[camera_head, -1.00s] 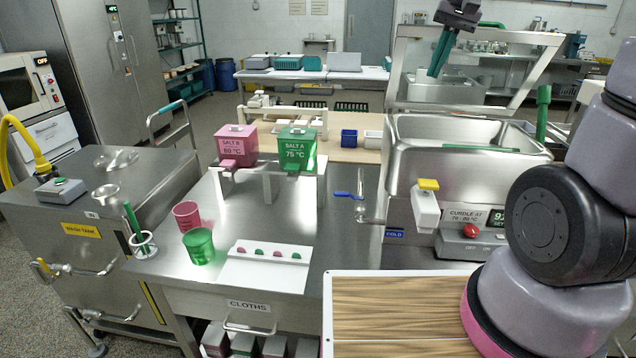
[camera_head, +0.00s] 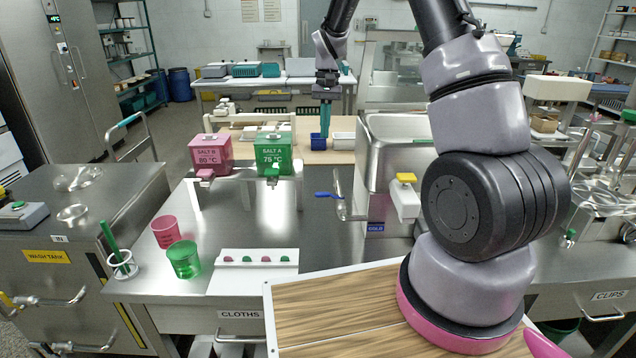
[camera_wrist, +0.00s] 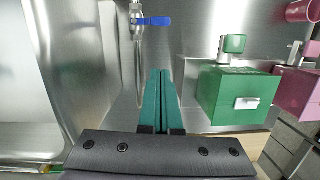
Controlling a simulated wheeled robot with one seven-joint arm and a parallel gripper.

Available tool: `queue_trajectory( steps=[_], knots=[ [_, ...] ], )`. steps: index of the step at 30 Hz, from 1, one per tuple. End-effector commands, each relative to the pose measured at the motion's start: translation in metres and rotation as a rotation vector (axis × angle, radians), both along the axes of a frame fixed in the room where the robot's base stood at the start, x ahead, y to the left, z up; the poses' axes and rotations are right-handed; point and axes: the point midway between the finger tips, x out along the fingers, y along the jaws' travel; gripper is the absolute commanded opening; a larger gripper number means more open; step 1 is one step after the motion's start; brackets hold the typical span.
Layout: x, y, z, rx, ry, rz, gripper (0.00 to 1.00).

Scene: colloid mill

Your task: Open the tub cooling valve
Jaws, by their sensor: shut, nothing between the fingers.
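The cooling valve has a blue lever (camera_head: 325,194) on a thin metal pipe (camera_head: 343,209). The pipe stands left of the steel tub (camera_head: 385,150), beside the blue COLD label (camera_head: 376,227). The lever lies level and points left, away from the tub. In the wrist view the blue lever (camera_wrist: 155,21) is near the top, pointing right from the valve body. My gripper (camera_head: 325,136) points down with its teal fingers together and empty, beyond and above the lever. In the wrist view the fingertips (camera_wrist: 160,72) are apart from the lever.
The green Salt A box (camera_head: 273,152) and pink Salt B box (camera_head: 210,154) stand on a raised stand left of the valve. A yellow-topped white dispenser (camera_head: 405,195) sits on the tub's front.

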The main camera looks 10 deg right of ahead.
Motion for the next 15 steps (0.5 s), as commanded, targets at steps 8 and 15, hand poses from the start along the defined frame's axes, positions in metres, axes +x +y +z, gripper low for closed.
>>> queue_trajectory(
  steps=[8,15],
  knots=[
    [0.012,0.004,-0.045,-0.02,0.066,0.015,0.0],
    [0.013,0.004,-0.05,-0.022,0.074,0.016,0.0]
  ],
)
